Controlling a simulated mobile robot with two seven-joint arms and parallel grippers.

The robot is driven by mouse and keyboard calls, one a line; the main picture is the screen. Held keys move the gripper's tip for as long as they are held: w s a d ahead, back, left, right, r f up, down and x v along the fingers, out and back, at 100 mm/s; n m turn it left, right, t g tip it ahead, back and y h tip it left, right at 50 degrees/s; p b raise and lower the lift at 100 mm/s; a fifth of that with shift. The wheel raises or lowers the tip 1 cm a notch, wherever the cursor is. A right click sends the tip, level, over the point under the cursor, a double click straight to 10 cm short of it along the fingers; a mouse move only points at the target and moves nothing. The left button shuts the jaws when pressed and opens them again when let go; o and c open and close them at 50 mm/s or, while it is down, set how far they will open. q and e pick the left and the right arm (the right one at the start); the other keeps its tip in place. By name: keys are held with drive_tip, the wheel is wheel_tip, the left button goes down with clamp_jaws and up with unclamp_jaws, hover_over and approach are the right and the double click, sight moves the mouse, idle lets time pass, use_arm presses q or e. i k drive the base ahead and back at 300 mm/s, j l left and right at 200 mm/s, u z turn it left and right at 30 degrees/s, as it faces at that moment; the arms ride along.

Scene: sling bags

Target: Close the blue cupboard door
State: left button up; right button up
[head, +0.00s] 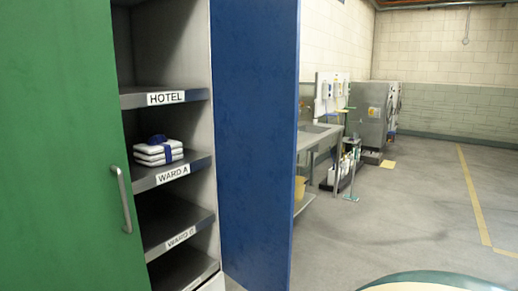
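The blue cupboard door (254,140) stands wide open on the right side of the cupboard, swung out towards me. The green door (60,150) with a grey bar handle (122,198) covers the left side of the opening. Between them, grey shelves show, with labels HOTEL (166,98), WARD A (173,174) and a partly readable WARD label (181,237) below. A stack of folded white cloths with a blue band (158,152) lies on the WARD A shelf. The blue door's handle is not visible. Neither gripper is in view.
A steel sink bench (316,136) stands behind the blue door, with a yellow bucket (300,187) beneath it. A steel machine (374,113) stands further back. Open grey floor (410,210) lies to the right. A rounded green-and-cream surface (435,281) shows at the bottom right.

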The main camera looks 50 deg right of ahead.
sight(255, 44)
drive_tip(key=l+u, duration=0.15)
drive_tip(key=l, duration=3.15)
drive_tip(key=i+l, duration=0.1)
drive_tip(key=l, duration=0.25)
drive_tip(key=i+l, duration=0.15)
drive_tip(key=l, duration=0.2)
drive_tip(key=i, duration=0.15)
drive_tip(key=k+j, duration=0.1)
drive_tip(key=j, duration=0.45)
drive_tip(key=k+z, duration=0.05)
